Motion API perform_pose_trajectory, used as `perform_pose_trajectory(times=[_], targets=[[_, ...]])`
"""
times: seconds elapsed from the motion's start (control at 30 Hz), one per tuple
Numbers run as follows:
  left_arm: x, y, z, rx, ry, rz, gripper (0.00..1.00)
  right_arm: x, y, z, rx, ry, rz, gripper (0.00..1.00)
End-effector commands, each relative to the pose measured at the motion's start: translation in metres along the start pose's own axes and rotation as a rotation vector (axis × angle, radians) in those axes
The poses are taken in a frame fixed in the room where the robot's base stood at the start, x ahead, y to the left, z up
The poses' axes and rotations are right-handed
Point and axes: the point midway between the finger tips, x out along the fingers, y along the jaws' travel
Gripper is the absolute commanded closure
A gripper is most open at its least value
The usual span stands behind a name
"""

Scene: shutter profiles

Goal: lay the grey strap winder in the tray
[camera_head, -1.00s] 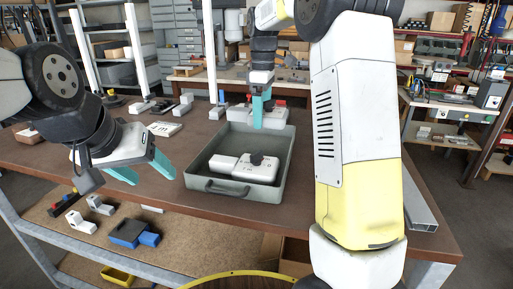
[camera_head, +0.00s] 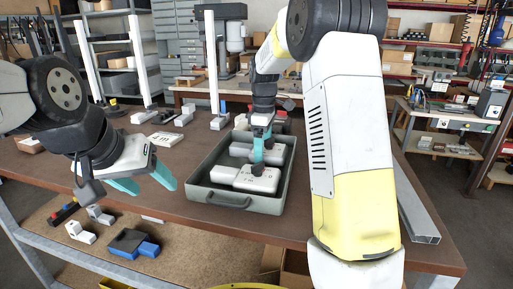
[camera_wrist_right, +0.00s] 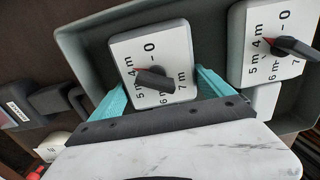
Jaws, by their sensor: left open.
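The grey tray (camera_head: 284,197) stands on the brown table. One pale grey winder (camera_head: 240,178) with a dark knob lies in its front part; it also shows at the right of the right wrist view (camera_wrist_right: 262,22). My right gripper (camera_head: 258,153) is low inside the tray, shut on a second grey strap winder (camera_head: 275,154) behind the first. In the right wrist view the teal fingers flank this winder's dial face (camera_wrist_right: 152,50). I cannot tell whether it touches the tray floor. My left gripper (camera_head: 153,186) is open and empty, left of the tray near the table's front edge.
White upright posts and small grey blocks stand at the table's back left. A flat printed plate (camera_head: 165,138) lies left of the tray. A metal channel (camera_head: 417,215) lies at the right edge. A lower shelf holds a blue and black part (camera_head: 132,242).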

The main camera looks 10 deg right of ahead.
Motion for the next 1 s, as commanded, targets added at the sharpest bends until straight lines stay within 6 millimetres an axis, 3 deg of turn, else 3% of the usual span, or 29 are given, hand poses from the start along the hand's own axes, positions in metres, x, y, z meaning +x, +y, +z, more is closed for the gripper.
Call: perform_pose_trajectory(times=[0.27,0.43,0.8,1.0], targets=[[0.000,0.000,0.000,0.000,0.000,0.000,0.38,0.000,0.000,0.000,0.000,0.000,0.000,0.00],[0.000,0.000,0.000,0.000,0.000,0.000,0.38,-0.012,0.001,0.000,0.000,0.001,0.002,0.00],[0.000,0.000,0.000,0.000,0.000,0.000,0.38,-0.088,0.001,0.000,0.000,0.001,0.002,0.00],[0.000,0.000,0.000,0.000,0.000,0.000,0.38,-0.115,0.001,-0.001,0.000,0.001,0.002,0.00]])
